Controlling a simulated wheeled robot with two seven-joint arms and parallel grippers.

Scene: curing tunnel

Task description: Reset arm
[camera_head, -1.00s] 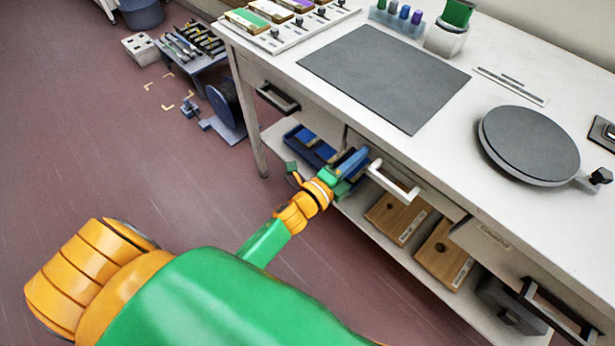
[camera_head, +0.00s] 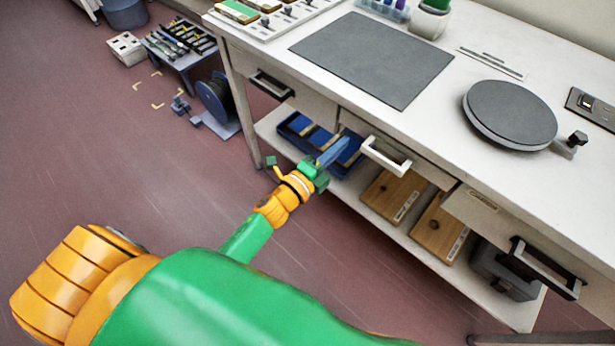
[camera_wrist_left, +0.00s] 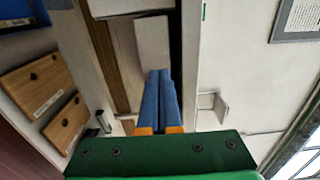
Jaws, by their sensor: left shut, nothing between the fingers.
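My left arm comes in from the lower left in the head view. My left gripper (camera_head: 333,152) has its blue fingers together with nothing between them. It is in front of the workbench, near the white drawer handle (camera_head: 386,155) and over the lower shelf's blue bin from this viewpoint. In the left wrist view the two blue fingers (camera_wrist_left: 160,100) lie side by side, pointing at the bench front. My right gripper is in neither view.
The bench top (camera_head: 430,120) carries a grey mat (camera_head: 372,58) and a round grey turntable (camera_head: 510,113). A blue bin (camera_head: 300,132) and wooden boxes (camera_head: 392,194) sit on the lower shelf. A dark drawer handle (camera_head: 545,268) juts out at right. Open floor lies to the left.

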